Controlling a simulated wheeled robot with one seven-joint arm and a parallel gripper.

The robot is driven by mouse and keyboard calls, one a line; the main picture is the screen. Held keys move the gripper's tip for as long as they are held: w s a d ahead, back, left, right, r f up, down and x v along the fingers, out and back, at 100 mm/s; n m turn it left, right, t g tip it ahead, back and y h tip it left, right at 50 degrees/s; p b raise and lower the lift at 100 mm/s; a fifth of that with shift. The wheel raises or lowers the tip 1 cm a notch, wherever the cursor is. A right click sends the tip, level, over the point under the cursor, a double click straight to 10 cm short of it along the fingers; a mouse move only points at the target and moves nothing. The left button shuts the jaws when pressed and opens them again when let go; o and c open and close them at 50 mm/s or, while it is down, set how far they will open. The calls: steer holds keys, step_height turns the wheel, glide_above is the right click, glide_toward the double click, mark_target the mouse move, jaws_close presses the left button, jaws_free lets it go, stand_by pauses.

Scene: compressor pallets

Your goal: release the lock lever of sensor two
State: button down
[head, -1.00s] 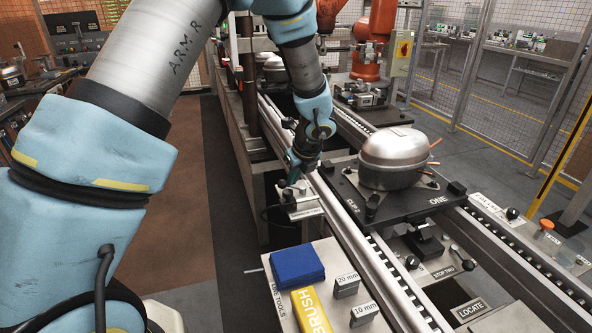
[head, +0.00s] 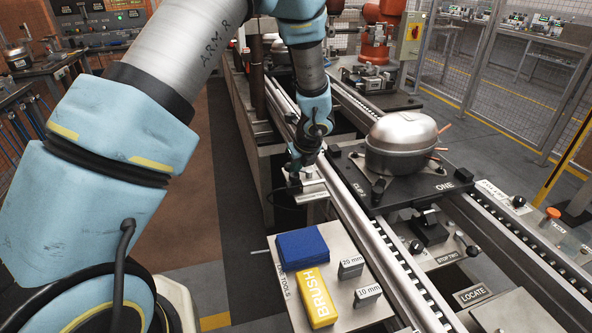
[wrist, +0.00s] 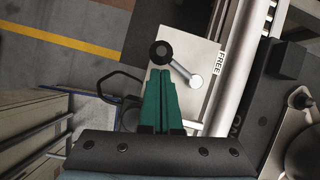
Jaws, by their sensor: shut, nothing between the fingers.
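The lock lever (wrist: 178,66) shows in the wrist view on a pale plate (wrist: 205,55). It is a short silver bar with a black ball knob at its upper-left end and a round silver end at lower right. The word FREE is printed along the plate's right edge. My gripper (wrist: 158,76) has green fingers, shut and empty, with their tips just below the knob in the picture; I cannot tell whether they touch the lever. In the head view my gripper (head: 293,178) hangs at the sensor plate (head: 312,192) beside the rail and hides the lever.
A pallet marked ONE (head: 420,193) carries a steel compressor (head: 400,145) on the conveyor, right of my gripper. The conveyor rail (head: 345,205) runs close by.

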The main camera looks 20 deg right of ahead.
steer(key=shift+w+m+h+b, duration=0.3)
steer(key=shift+m, duration=0.4)
steer(key=shift+w+m+h+b, duration=0.45)
steer(key=shift+w+m+h, duration=0.1)
steer(key=shift+m, duration=0.65)
steer(key=w+m+h, duration=0.1)
steer(key=m, duration=0.1)
steer(key=w+m+g, duration=0.1)
steer(key=m, duration=0.1)
steer(key=shift+d+h, duration=0.2)
steer(key=shift+h, duration=0.15)
steer(key=shift+w+d+r+m+g+h, duration=0.1)
steer(key=shift+w+d+m+g+h, duration=0.05)
steer(key=shift+m, duration=0.4)
steer(key=shift+w+d+m+g+h, duration=0.1)
steer(key=shift+w+m+g+h, duration=0.05)
steer(key=shift+m, duration=0.4)
steer(key=shift+w+d+m+g+h+p, duration=0.3)
steer(key=shift+d+m+g, duration=0.05)
steer(key=shift+m, duration=0.65)
steer(key=shift+w+d+m+g+h+p, duration=0.25)
steer(key=shift+d+m+g+h+p, duration=0.1)
steer(key=shift+m, duration=0.65)
